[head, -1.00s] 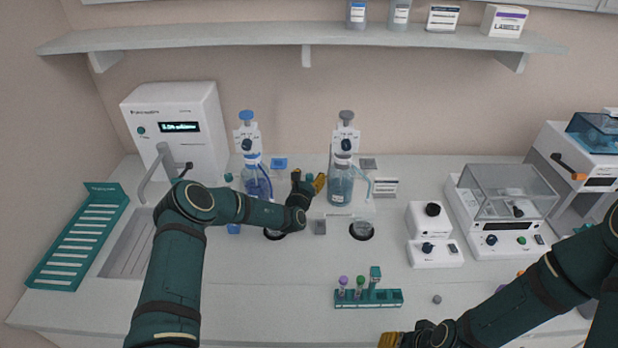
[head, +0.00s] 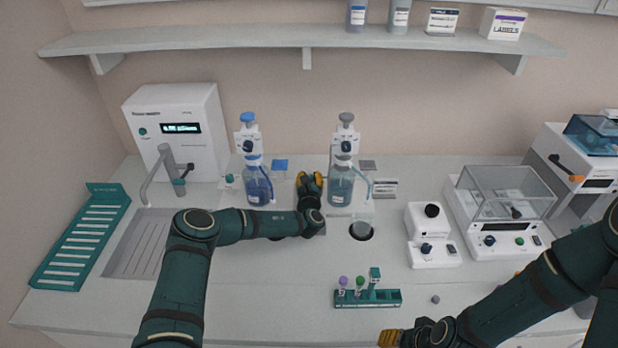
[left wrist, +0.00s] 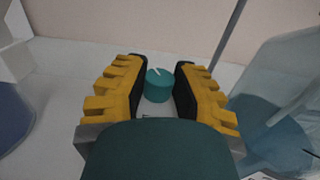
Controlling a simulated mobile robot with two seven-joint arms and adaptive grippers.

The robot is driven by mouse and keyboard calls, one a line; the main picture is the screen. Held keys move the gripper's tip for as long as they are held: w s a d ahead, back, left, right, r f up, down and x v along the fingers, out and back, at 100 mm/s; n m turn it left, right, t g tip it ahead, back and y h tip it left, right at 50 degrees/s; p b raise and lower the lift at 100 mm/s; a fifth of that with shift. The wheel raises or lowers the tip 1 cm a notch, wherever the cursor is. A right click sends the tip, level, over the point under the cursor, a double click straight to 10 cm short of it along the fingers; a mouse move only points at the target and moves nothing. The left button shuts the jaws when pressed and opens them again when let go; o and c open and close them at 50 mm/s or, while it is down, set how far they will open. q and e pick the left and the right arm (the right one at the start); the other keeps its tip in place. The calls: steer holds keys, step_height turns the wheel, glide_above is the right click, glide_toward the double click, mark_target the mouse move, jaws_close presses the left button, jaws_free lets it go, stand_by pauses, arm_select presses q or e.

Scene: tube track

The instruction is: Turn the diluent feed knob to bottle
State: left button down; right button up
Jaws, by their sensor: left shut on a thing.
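My left gripper (head: 310,182) is at the back of the bench, between the blue-capped dispenser bottle (head: 257,185) and the grey-capped dispenser bottle (head: 341,184). In the left wrist view my left gripper (left wrist: 160,68) is shut on a round teal knob (left wrist: 158,86), with a dark pad on each side of it. A white pointer line on its top slants toward the upper left. In the head view the fingers hide this knob. Another teal knob (head: 229,179) stands left of the blue-capped bottle. My right gripper (head: 389,339) is at the bottom edge, its jaws unclear.
A tube rack (head: 368,299) stands at the front centre. A dark round opening (head: 361,231) lies in the bench right of my left gripper. A sink (head: 140,245) and tap are at left; white instruments stand at right.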

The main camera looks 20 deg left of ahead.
arm_select(q)
steer(key=shift+d+r+n+g+y, duration=0.1)
steer(key=shift+n+g+y, duration=0.4)
steer(key=shift+n+y, duration=0.5)
steer(key=c, duration=0.7)
jaws_free()
steer(key=shift+c, duration=0.2)
step_height(320, 180, up, 10)
steer(key=shift+f, duration=0.1)
